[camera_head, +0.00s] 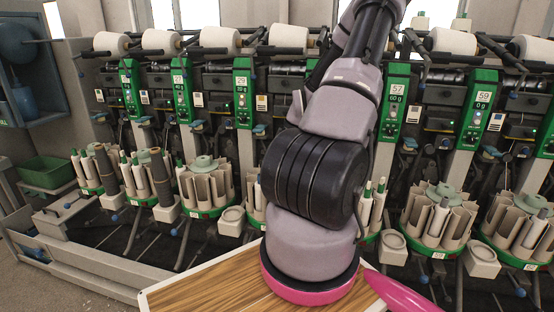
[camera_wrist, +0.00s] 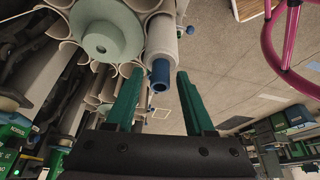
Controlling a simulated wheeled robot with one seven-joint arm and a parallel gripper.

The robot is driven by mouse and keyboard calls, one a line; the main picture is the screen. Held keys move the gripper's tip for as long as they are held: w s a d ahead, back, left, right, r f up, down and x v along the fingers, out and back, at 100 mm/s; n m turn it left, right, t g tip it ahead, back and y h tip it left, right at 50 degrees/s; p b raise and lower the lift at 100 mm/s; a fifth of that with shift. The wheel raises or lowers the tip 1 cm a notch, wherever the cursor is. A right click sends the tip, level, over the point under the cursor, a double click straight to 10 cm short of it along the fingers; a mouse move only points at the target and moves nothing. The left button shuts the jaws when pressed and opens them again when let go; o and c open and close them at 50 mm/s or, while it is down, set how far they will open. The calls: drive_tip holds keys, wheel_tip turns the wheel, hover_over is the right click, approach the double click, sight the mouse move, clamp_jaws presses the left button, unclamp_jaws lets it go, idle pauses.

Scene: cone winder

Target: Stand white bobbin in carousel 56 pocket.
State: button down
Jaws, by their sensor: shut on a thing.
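In the wrist view my gripper (camera_wrist: 158,72) has its two green fingers on either side of a white bobbin (camera_wrist: 162,38) with a blue end (camera_wrist: 160,75). The blue end points back toward my gripper. The bobbin is beside the grey-green hub (camera_wrist: 107,32) of a carousel, near its outer pockets (camera_wrist: 92,101). I cannot tell whether its far end is inside a pocket. In the head view my arm hides the gripper, the held bobbin and most of a carousel (camera_head: 378,205) behind it. I cannot read that carousel's number.
Other carousels (camera_head: 436,217) with bobbins in their pockets stand in a row along the winder, left and right of my arm. Green head panels (camera_head: 392,103) rise above them. A wood-topped surface (camera_head: 205,287) is in front. A green bin (camera_head: 45,171) is at far left.

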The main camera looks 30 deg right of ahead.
drive_tip(key=shift+f, duration=0.1)
idle(0.3)
drive_tip(key=shift+f, duration=2.85)
drive_tip(key=c, duration=0.6)
unclamp_jaws()
drive_tip(key=v, duration=1)
drive_tip(key=shift+s+d+r, duration=0.1)
drive_tip(key=shift+d+r, duration=0.05)
drive_tip(key=shift+r, duration=0.2)
